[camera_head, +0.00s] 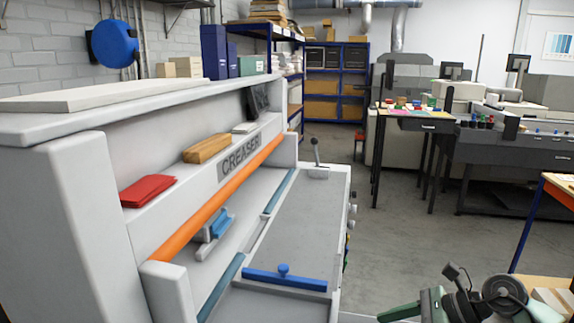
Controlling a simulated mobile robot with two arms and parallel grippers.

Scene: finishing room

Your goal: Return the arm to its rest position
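Neither of my grippers shows in the head view, and I cannot make out either of my arms. The large white creaser (70,215) fills the left and middle of the view, with a CREASER label (239,156) on its front. An orange bar (215,205) runs along it at a slant. Its grey bed (300,225) carries a blue bar with a knob (285,279). A blue and grey fitting (213,234) sits under the orange bar.
A red pad (148,190) and a wooden block (206,148) lie on the creaser's ledge. A green and black device (480,300), partly cut off, is at bottom right. Grey floor (400,235) is open right of the creaser. Tables and machines stand behind, beside blue shelving (337,85).

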